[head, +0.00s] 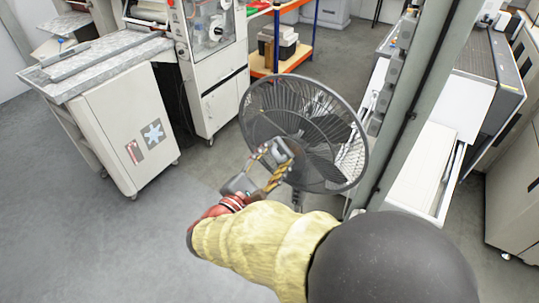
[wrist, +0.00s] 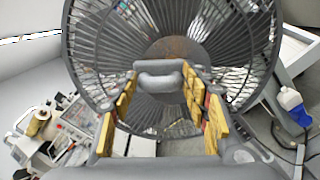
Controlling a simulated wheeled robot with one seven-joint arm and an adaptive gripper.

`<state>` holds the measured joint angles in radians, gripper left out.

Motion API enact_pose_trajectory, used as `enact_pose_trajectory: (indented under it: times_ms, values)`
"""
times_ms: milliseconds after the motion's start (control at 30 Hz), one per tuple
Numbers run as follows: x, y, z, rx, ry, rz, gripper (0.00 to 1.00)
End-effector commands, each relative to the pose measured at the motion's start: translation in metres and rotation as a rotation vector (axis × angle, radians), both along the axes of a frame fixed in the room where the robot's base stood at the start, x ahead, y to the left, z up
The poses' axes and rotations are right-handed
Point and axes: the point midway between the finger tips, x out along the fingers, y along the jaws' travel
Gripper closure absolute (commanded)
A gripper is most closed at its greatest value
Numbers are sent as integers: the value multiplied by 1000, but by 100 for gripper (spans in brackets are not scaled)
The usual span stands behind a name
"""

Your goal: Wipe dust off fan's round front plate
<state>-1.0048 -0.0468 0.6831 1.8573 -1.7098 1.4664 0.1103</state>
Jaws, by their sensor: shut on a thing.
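The fan (head: 252,120) stands on the floor with its dark wire guard facing my arm. Its round front plate (wrist: 176,47) is at the guard's middle in the wrist view, with a brown, dusty-looking surface. My gripper (head: 275,160) is in front of the lower middle of the guard. Its yellow-padded fingers are shut on a grey, rounded wiping pad (wrist: 159,82). The pad covers the lower part of the plate in the wrist view. I cannot tell whether the pad touches the plate.
A grey-green post (head: 408,105) rises close to the fan's right side. A white cabinet (head: 125,125) stands at the left and a white machine (head: 215,70) behind. A blue and white bottle (wrist: 294,104) shows at the right. The floor at the left front is clear.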

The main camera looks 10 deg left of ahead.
Motion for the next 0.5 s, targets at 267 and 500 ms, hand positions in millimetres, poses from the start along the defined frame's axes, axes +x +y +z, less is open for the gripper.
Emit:
enact_pose_trajectory:
  times_ms: [267, 500]
  values:
    - [-5, -15, 1, 0, 0, 0, 74]
    - [-10, -31, 0, -1, 0, 1, 74]
